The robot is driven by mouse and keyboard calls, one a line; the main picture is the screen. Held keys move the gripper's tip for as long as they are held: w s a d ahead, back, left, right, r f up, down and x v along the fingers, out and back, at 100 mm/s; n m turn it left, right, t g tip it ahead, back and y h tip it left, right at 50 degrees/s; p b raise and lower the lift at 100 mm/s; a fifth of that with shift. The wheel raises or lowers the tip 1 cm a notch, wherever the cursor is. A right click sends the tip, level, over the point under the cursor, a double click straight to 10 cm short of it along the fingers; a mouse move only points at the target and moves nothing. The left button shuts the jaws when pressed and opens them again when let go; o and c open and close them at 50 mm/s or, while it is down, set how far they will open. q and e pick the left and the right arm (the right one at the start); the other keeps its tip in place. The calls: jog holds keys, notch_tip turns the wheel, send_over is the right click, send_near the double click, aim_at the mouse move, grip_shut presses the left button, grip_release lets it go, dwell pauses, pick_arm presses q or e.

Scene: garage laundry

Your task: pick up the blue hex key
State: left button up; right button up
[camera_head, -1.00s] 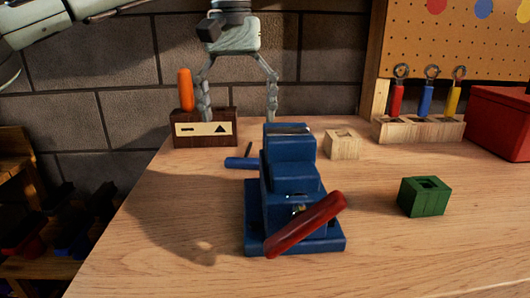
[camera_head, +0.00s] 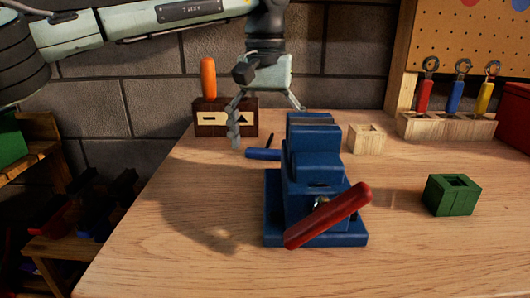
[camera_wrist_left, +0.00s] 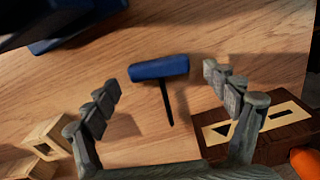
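The blue hex key (camera_head: 262,154) has a blue bar handle and a thin dark shaft. It lies on the wooden bench (camera_head: 180,220), just behind and left of the blue vise (camera_head: 313,170) in the head view. In the left wrist view the hex key (camera_wrist_left: 158,68) is fully visible, with its shaft pointing down the picture. My left gripper (camera_head: 268,126) is open and empty above it; one finger is partly hidden behind the vise. In the left wrist view the fingertips of my left gripper (camera_wrist_left: 162,82) are spread on either side of the key. My right gripper is out of view.
The vise has a red handle (camera_head: 328,215). A dark wooden block (camera_head: 225,130) with an orange handle (camera_head: 208,78) stands behind. A pale block (camera_head: 366,138), a green block (camera_head: 452,195) and a tool rack (camera_head: 447,127) are to the right. The bench's left front is clear.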

pick_arm(q)
jog(key=c, duration=1.2)
